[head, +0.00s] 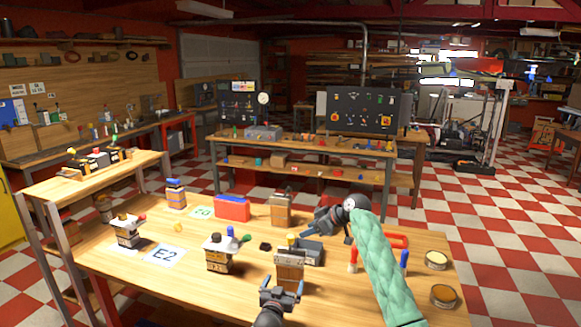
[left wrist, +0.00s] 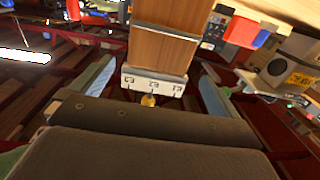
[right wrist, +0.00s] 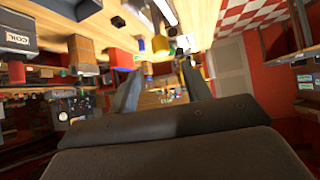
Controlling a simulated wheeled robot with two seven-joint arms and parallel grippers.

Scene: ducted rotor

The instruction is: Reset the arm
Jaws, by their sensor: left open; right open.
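My left gripper (head: 281,295) is open at the near edge of the wooden table, just in front of a brown wooden block (head: 289,272). In the left wrist view the block (left wrist: 163,45), with a pale band at its end, shows beyond and between the spread fingers (left wrist: 153,82); nothing is gripped. My right gripper (head: 322,222) is open and empty above the table, right of the middle, its fingers pointing left. Its green-sleeved arm (head: 382,265) covers part of the table's right side. In the right wrist view the fingers (right wrist: 158,78) are apart.
The table (head: 110,262) holds a red box (head: 232,208), a tan block (head: 281,210), a grey bin (head: 309,252), small block stacks (head: 218,255), an E2 card (head: 164,255) and two round tins (head: 436,260). The front left of the table is fairly clear.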

